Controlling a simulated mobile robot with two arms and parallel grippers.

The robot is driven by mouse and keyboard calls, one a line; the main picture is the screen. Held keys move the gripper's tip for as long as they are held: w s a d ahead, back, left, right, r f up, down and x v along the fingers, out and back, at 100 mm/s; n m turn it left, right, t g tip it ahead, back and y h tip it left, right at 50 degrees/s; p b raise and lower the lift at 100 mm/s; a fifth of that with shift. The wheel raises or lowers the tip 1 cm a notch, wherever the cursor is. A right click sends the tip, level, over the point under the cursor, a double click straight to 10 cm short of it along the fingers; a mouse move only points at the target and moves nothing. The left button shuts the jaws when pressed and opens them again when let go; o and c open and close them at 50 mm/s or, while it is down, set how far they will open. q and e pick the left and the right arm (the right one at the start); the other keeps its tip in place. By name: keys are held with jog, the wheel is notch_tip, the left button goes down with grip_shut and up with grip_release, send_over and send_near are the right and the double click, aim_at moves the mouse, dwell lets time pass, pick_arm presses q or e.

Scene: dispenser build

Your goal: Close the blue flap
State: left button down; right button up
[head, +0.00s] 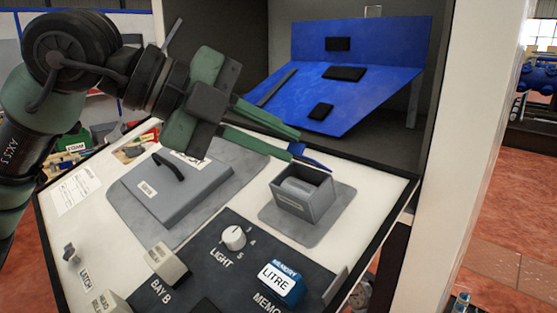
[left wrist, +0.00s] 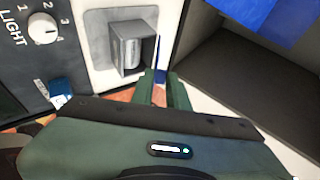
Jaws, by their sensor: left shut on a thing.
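The small blue flap (head: 318,161) is a thin plate at the back edge of the open grey box (head: 303,209) on the sloping white panel. A grey cylinder lies inside the box, uncovered. My left gripper (head: 297,145) reaches over from the upper left, with its fingertips shut on the flap, partly hiding it. In the left wrist view the flap (left wrist: 159,58) shows nearly edge-on between the fingertips (left wrist: 163,80), beside the open box (left wrist: 133,50). My right gripper is not in view.
A grey lidded hatch (head: 178,190) with a black handle lies left of the box. A round LIGHT knob (head: 233,237) and a blue LITRE block (head: 280,284) sit in front. A large tilted blue board (head: 375,55) stands in the dark recess behind.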

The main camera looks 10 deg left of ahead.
pick_arm(q)
jog(key=shift+s+f, duration=0.1)
dwell(0.4)
jog(key=c, duration=1.4)
grip_release()
jog(key=shift+s, duration=0.1)
jog(key=shift+c, duration=0.2)
jog(key=shift+a, duration=0.1)
jog(key=shift+a+r+b, duration=0.2)
jog(key=shift+a+b, duration=0.05)
jog(key=shift+b, duration=0.1)
jog(key=v, duration=0.7)
jog(key=shift+s+b, duration=0.2)
jog(key=shift+b, duration=0.25)
